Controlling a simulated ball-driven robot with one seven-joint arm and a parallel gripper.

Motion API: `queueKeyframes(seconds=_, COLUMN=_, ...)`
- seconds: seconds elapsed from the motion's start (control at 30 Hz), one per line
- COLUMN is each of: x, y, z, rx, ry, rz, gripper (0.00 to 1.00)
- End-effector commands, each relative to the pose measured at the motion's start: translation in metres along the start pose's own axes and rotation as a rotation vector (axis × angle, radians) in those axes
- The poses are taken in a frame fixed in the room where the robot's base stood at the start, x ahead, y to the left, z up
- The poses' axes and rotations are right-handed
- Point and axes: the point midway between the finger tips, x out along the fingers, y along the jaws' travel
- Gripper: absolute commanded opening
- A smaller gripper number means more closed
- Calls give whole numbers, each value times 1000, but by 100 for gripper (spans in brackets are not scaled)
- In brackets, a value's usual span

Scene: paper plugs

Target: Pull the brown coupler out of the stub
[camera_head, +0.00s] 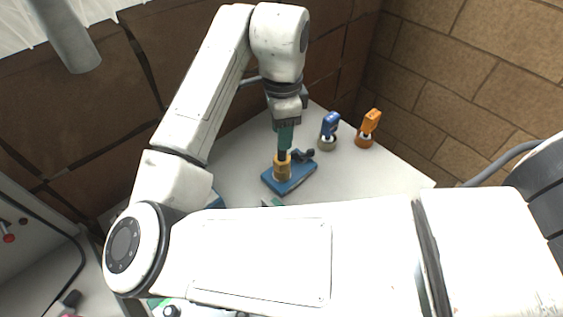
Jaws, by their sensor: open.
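The golden-brown coupler (279,172) stands upright on a blue base plate (297,179) on the white table. The stub is not clearly visible; the coupler and my gripper hide where it would join. My gripper (283,154) points straight down over the coupler, with its dark fingertips at the coupler's top. The gripper is open. I cannot tell whether the fingers touch the coupler or stand around it. A dark fitting (304,154) sits at the back of the same blue plate, right of my gripper.
The white table (385,178) is clear right of the plate. A brick wall (480,80) rises behind. My arm hides the front.

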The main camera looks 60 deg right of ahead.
Motion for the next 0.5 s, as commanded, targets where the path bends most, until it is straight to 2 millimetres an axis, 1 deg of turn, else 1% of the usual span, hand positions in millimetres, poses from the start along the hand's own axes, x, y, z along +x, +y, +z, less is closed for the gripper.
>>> queueKeyframes(seconds=0.03, x=4, y=0, z=0, rx=-1, ry=1, rz=1, gripper=43)
queueKeyframes(seconds=0.5, x=26, y=0, z=0, rx=0, ry=1, rz=1, gripper=43)
